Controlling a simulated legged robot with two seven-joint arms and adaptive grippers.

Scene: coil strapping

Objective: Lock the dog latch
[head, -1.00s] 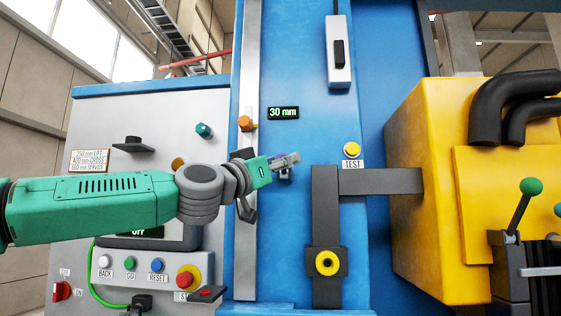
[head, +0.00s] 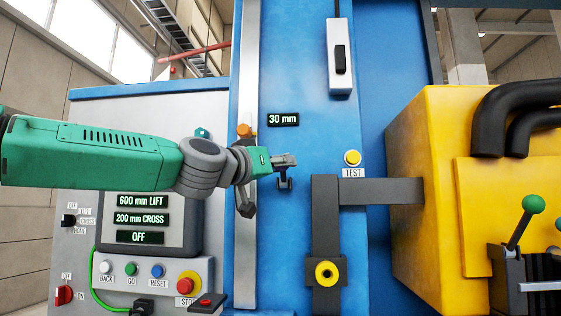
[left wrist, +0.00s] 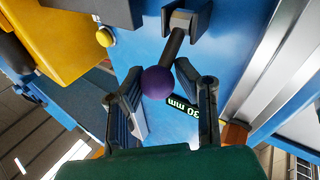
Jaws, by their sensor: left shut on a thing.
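A purple ball knob (left wrist: 158,82) sits on a short dark lever (left wrist: 173,46), which runs to a grey bracket (left wrist: 184,22) on the blue panel. I take this to be the dog latch. My left gripper (left wrist: 158,98) has its fingers on either side of the knob and is shut on it. In the head view my left gripper (head: 292,161) is in front of the blue panel, and a small dark bracket (head: 284,183) shows just below it. The knob is hidden there. My right gripper is not in view.
A "30 mm" display (head: 283,119) is above the gripper. A yellow TEST button (head: 352,157) and a dark arm (head: 380,191) from the yellow housing (head: 423,210) are to the right. A control box (head: 150,222) with buttons stands lower left.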

